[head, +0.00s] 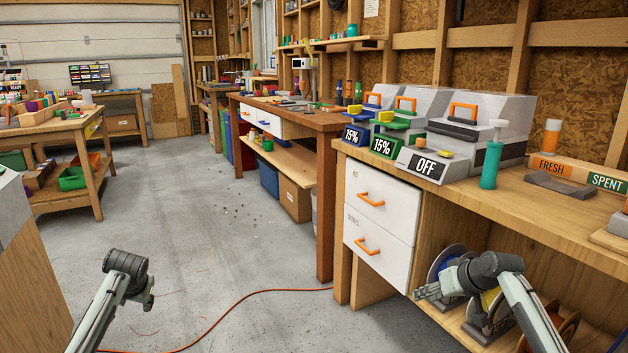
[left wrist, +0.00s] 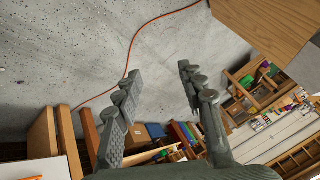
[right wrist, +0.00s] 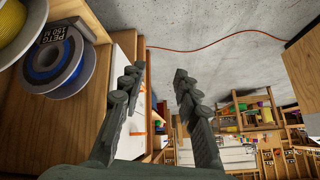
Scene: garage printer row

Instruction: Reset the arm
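My left gripper (head: 148,292) is low at the lower left of the head view, above the concrete floor. In the left wrist view its two fingers (left wrist: 158,76) are spread apart with nothing between them. My right gripper (head: 428,292) is at the lower right of the head view, in front of the bench's open shelf and filament spools. In the right wrist view its fingers (right wrist: 157,75) are also spread and empty. Neither gripper visibly touches anything.
A blue spool (right wrist: 62,70) is close left of my right gripper. An orange cord (head: 240,300) crosses the floor. The middle floor is open.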

